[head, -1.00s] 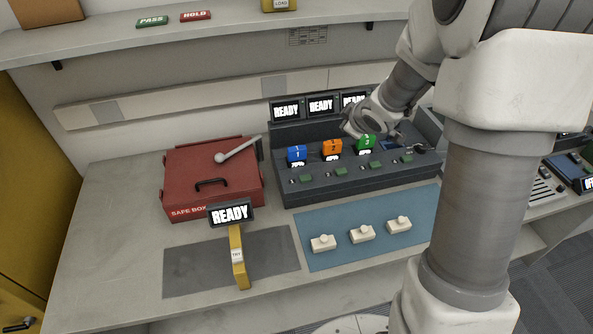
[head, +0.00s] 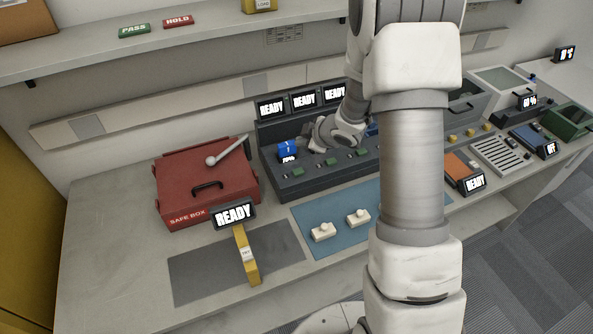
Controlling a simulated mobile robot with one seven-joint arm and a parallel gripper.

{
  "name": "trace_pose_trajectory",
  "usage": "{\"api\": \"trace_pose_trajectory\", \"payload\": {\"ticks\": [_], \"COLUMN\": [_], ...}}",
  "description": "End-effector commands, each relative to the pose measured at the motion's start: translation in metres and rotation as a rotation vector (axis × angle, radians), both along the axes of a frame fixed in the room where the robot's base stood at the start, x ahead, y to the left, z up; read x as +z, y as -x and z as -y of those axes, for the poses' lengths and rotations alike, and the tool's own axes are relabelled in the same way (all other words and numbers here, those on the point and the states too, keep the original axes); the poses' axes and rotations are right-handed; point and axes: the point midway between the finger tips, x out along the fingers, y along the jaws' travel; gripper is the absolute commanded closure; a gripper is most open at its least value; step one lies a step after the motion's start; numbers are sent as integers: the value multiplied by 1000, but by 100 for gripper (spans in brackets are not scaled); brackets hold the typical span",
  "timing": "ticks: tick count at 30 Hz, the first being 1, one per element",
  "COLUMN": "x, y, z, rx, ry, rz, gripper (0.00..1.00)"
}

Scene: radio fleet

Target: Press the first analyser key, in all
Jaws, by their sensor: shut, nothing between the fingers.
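The dark analyser console (head: 270,133) stands at the back of the bench with several screens along its top; three in view read READY. A blue radio marked 1 (head: 287,148) sits in its left bay. Small green keys line the sloping front; the leftmost key (head: 297,171) is in front of the blue radio, with another key (head: 330,161) to its right. My gripper (head: 318,143) is shut and empty, just right of the blue radio and above and behind these keys. It appears clear of the leftmost key. The orange and green radios are hidden behind my gripper and arm.
A red safe box (head: 205,187) with a raised lever stands left of the console. A yellow stand with a READY display (head: 234,214) is in front. White button blocks (head: 322,232) rest on a blue mat (head: 300,219). My arm hides part of the bench.

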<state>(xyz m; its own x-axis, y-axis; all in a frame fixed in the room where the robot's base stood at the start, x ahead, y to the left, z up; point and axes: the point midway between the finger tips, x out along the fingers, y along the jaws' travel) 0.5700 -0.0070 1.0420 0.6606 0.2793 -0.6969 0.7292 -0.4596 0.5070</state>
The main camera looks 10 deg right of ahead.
Motion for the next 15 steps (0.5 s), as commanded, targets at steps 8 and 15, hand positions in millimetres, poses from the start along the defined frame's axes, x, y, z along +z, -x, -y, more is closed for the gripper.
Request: {"api": "trace_pose_trajectory", "payload": {"ticks": [8, 15], "x": [-1, -17], "y": [0, 0], "z": [0, 0], "rx": [-1, -1], "ry": [0, 0], "rz": [1, -1], "gripper": [100, 100]}}
